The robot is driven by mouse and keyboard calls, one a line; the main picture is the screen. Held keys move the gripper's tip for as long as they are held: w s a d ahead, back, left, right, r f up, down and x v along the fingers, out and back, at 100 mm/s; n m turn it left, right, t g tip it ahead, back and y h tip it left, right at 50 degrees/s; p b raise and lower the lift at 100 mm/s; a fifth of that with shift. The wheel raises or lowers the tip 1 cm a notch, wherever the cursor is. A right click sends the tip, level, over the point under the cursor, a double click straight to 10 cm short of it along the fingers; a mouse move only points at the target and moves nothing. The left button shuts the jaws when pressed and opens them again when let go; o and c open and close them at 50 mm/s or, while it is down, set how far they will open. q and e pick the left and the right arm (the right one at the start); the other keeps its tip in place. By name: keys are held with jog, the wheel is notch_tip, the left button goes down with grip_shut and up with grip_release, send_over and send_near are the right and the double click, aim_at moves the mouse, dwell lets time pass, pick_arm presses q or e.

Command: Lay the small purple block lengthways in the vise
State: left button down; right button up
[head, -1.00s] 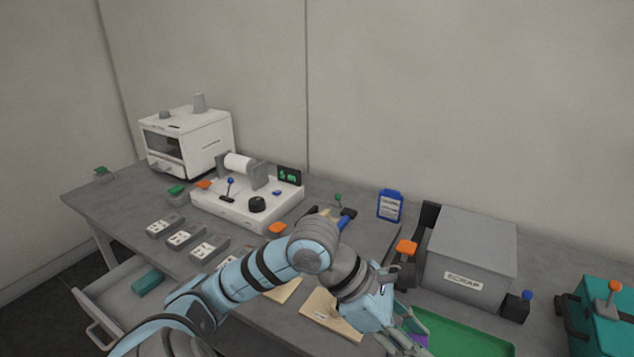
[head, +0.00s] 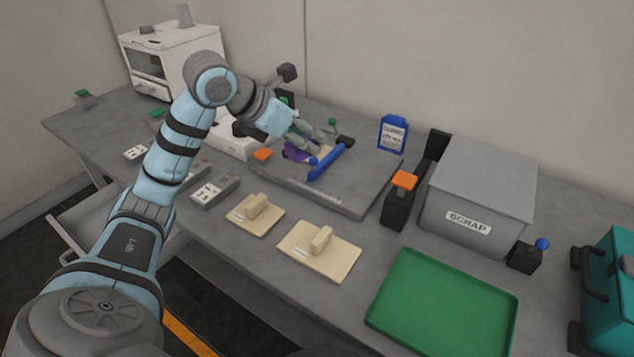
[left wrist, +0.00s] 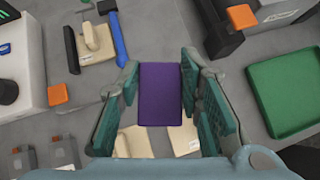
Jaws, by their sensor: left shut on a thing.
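My left gripper (head: 304,143) is shut on the small purple block (head: 294,153), above the far left part of a grey slab with a blue bar. In the left wrist view the purple block (left wrist: 160,94) sits between the two green-padded fingers, its long side running up and down the picture. The vise seems to be the fixture with the blue bar (head: 329,160) on the grey slab (head: 337,192). The left wrist view shows this blue bar (left wrist: 118,40) beside a tan piece (left wrist: 95,36). The gripper partly hides the fixture in the head view. My right gripper is not in view.
Two tan boards with grips (head: 255,212) (head: 319,251) lie in front of the slab. An empty green tray (head: 443,302) is at the front right. A grey scrap box (head: 482,190) and a black post with an orange top (head: 402,195) stand right of the slab.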

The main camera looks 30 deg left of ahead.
pick_arm(q)
jog(key=w+a+n+y+b, duration=0.2)
jog(key=a+n+y+b, duration=0.1)
jog(key=a, duration=0.4)
jog(key=f+b, duration=0.2)
jog(key=f, duration=0.3)
jog(key=f+b, duration=0.2)
jog(key=f, duration=0.4)
jog(key=f+b, duration=0.3)
jog(key=f, duration=0.2)
jog(key=shift+s+f, duration=0.25)
jog(key=shift+f, duration=0.05)
jog(key=shift+f+b, duration=0.4)
jog(key=shift+f, duration=0.45)
jog(key=shift+f+n, duration=0.2)
jog(key=shift+n, duration=0.1)
jog(key=shift+r, duration=0.1)
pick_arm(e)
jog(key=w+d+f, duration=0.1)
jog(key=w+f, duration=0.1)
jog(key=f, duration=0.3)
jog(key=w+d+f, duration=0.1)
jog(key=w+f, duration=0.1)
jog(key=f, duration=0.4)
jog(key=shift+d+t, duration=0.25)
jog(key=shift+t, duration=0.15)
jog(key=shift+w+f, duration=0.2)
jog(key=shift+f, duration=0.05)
